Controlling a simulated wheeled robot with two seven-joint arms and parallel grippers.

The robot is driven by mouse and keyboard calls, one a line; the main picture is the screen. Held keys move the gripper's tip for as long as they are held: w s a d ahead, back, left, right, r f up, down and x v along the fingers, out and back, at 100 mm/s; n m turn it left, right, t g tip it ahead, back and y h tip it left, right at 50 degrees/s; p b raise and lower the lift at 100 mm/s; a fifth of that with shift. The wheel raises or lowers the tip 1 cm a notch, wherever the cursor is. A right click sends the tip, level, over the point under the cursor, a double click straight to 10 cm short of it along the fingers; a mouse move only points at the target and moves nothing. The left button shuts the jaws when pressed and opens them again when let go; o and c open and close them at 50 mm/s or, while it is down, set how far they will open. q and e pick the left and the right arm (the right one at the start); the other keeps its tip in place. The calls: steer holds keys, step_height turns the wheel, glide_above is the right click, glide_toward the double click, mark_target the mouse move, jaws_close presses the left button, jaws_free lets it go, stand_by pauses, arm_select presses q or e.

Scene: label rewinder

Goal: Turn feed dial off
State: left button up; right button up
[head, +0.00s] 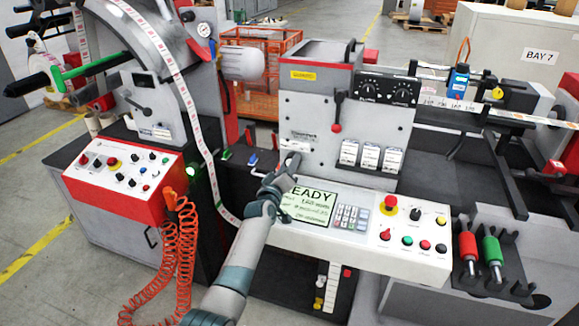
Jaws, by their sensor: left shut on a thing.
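My left gripper (291,161) reaches up from the bottom of the head view to the grey front panel (305,113) of the label rewinder. It is shut on a small control on the lower left of this panel, just below a small printed label. The fingers hide most of this control, so its setting cannot be read; by its place it appears to be the feed dial. My right gripper is not in view.
A display reading "READY" (311,207) lies just below my gripper, beside a keypad (350,217). A red-knobbed lever (337,127) and a black panel with two dials (386,91) are to the right. A red-trimmed control box (122,168) stands left.

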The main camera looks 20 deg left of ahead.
arm_select(q)
steer(key=n, duration=0.3)
steer(key=shift+f+b, duration=0.1)
steer(key=shift+b, duration=0.2)
steer(key=shift+n, duration=1.7)
steer(key=o, duration=1.1)
steer(key=shift+s, duration=0.15)
steer(key=shift+s, duration=0.85)
steer(key=s, duration=0.5)
steer(key=s+b, duration=0.1)
steer(key=s, duration=0.4)
steer(key=s+b, duration=0.1)
steer(key=s, duration=0.4)
steer(key=shift+s+a, duration=0.2)
steer(key=shift+a, duration=0.15)
